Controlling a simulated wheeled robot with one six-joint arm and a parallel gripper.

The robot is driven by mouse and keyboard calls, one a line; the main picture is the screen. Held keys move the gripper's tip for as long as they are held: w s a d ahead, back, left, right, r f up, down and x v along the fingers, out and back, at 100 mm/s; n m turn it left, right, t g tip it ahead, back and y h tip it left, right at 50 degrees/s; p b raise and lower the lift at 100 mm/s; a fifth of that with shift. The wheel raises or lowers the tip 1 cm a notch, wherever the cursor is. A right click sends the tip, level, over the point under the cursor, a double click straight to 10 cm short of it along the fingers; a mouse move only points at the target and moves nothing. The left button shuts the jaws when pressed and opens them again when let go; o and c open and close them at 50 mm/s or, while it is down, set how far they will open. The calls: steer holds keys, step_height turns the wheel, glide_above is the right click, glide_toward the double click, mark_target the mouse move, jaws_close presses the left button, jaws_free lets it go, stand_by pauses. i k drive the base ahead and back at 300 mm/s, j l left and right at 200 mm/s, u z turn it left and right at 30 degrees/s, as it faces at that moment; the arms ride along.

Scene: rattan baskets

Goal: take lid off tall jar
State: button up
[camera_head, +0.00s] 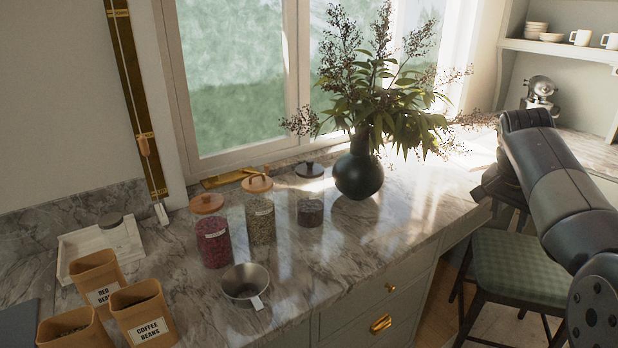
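Three clear jars stand in a row on the marble counter, all with lids on. The left jar (214,245) holds dark red contents under an orange-brown lid (207,203). The middle jar (260,222) holds greenish contents under a similar knobbed lid (257,184). The right jar (310,212) has dark contents low down and a dark lid (310,170). Their heights look close; I cannot tell for sure which is the tall one. My arm is at the right, well away from the jars.
A dark vase (358,172) with spreading branches stands right of the jars. A metal cup (245,284) is in front of them. Labelled canisters (143,313) and a white tray (75,258) are at left. A chair (520,258) stands below my arm. The front right counter is clear.

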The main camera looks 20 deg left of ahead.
mark_target(308, 169)
steer(key=i+j+u, duration=0.1)
steer(key=i+u, duration=0.15)
steer(key=u, duration=0.2)
steer(key=i+u, duration=0.25)
steer(key=u, duration=0.2)
steer(key=i+u, duration=0.25)
steer(key=u, duration=0.25)
steer(key=i+l, duration=0.3)
steer(key=i, duration=0.2)
